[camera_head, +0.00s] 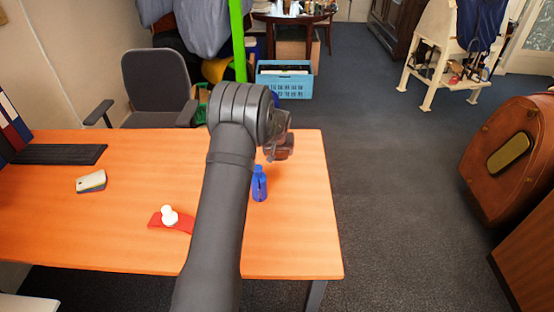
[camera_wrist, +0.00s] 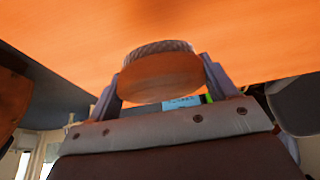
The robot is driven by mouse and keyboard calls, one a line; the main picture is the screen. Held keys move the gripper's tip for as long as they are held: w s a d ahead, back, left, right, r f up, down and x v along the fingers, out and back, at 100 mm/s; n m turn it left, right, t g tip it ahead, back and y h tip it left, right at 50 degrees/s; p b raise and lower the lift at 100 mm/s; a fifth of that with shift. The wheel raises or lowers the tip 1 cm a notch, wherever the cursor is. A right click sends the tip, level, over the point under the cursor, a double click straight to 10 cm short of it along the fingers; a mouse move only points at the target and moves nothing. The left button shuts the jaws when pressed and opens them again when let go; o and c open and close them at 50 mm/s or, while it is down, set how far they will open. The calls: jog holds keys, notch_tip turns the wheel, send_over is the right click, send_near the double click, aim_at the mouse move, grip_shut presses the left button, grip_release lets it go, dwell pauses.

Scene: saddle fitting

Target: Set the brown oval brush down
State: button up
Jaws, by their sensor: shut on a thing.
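The brown oval brush (camera_wrist: 160,78) is between the two fingers of my gripper (camera_wrist: 162,82) in the wrist view, with its smooth brown side facing the camera and its bristles beyond. My gripper is shut on it. In the head view my gripper (camera_head: 279,143) is over the back right part of the orange table (camera_head: 310,222), and the brush is a small brown patch (camera_head: 283,153) partly hidden by the gripper. I cannot tell the exact gap between brush and table.
A blue bottle (camera_head: 259,183) stands on the table just below my gripper in the picture. A white knob (camera_head: 169,215) sits on a red piece (camera_head: 180,225). A phone-like stack (camera_head: 91,181) and a keyboard (camera_head: 60,154) lie left. The right table strip is clear.

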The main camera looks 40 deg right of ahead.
aim_at(277, 159)
jog(key=shift+w+f, duration=0.15)
jog(key=shift+w, duration=0.1)
jog(key=shift+f, duration=1.95)
jog(key=shift+f, duration=0.15)
jog(key=o, duration=1)
jog(key=shift+s+r, duration=0.1)
jog(key=shift+r, duration=0.4)
jog(key=v, duration=1.1)
jog(key=shift+a+r, duration=0.1)
jog(key=shift+a, duration=0.05)
